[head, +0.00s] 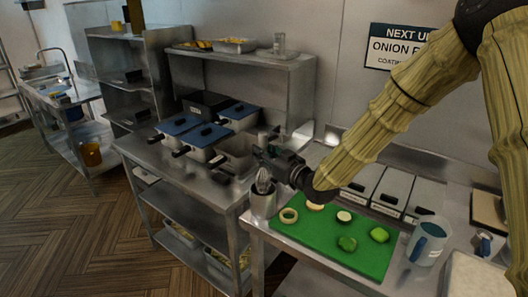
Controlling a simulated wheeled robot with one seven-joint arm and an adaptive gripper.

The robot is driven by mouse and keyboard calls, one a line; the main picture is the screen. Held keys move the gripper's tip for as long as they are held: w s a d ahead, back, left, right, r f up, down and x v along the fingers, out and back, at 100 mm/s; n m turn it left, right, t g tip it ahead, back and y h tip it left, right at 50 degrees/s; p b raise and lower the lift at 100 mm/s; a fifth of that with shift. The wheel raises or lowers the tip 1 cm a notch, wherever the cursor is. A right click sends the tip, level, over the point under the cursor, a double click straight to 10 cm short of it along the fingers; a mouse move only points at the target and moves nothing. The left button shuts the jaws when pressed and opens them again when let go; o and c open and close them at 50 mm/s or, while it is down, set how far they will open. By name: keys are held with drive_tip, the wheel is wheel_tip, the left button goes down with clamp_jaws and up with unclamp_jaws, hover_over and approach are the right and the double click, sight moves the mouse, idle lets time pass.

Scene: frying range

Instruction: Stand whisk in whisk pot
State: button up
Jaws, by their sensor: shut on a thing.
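The whisk (262,182) is in the head view, with its wire end at the mouth of the whisk pot (263,205). The pot is a grey metal cylinder at the left end of the counter, beside the green board. My gripper (267,158) is above the pot and shut on the whisk. The whisk looks about upright. How deep its wires sit in the pot, and whether they touch its bottom, I cannot tell. The jaws hide part of the handle.
Lidded bins (392,190) line the back. Fryer baskets with blue lids (205,135) stand on the left unit.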

sight(265, 171)
drive_tip(key=shift+f+b, duration=2.1)
drive_tip(key=shift+f, duration=1.1)
drive_tip(key=o, duration=1.1)
